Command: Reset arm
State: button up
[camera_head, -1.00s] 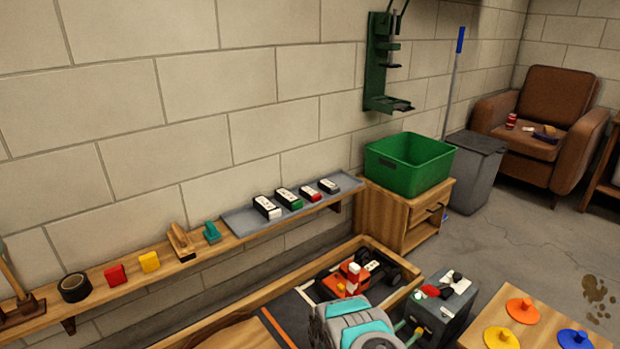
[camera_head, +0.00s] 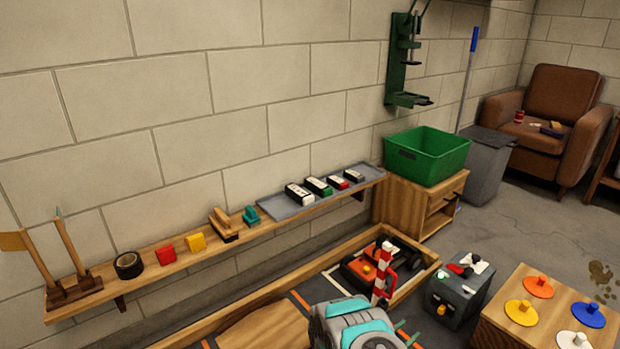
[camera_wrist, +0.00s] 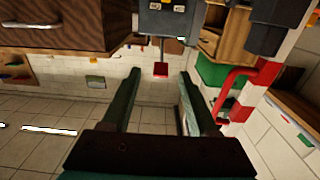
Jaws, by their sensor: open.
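An orange RC car (camera_head: 362,270) with black wheels sits in the wood-framed track, just beyond my arm. A red-and-white striped post (camera_head: 383,272) stands in front of the car. A red-and-white striped piece also shows in the wrist view (camera_wrist: 240,108), right of the fingers.
A wall shelf (camera_head: 75,300) holds black tape (camera_head: 129,265), red and yellow blocks, and a grey tray (camera_head: 275,205) with several small boxes. A green bin (camera_head: 430,160) stands on a wooden cabinet. A dark grey box (camera_head: 455,300) and a knobbed wooden table (camera_head: 500,325) lie to the right.

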jog(key=w+a+r+g+y, duration=0.1)
jog(key=w+a+r+y, duration=0.7)
jog(key=w+a+r, duration=0.2)
jog(key=s+a+r+n+g+y, duration=0.35)
jog(key=s+a+r+y, duration=0.4)
jog(key=r, duration=0.55)
jog(key=s+a+r+n+g, duration=0.2)
jog(key=s+r, duration=0.3)
jog(key=s, duration=0.4)
jog(key=s+a+r+n+g, duration=0.15)
jog(key=s+r, duration=0.25)
jog(key=s, duration=0.4)
jog(key=s+d+r+n+g, duration=0.1)
jog(key=s+d+r+g, duration=0.1)
jog(key=s, duration=1.2)
jog(key=s+d+r+n+g+h+b, duration=0.1)
jog(key=s+d+r+n+g, duration=0.1)
jog(key=s, duration=1.3)
notch_tip(320, 180, up, 2)
jog(key=shift+s+d+r+g, duration=0.2)
jog(key=shift+s+d+g, duration=0.15)
jog(key=shift+d, duration=0.4)
jog(key=shift+c, duration=0.2)
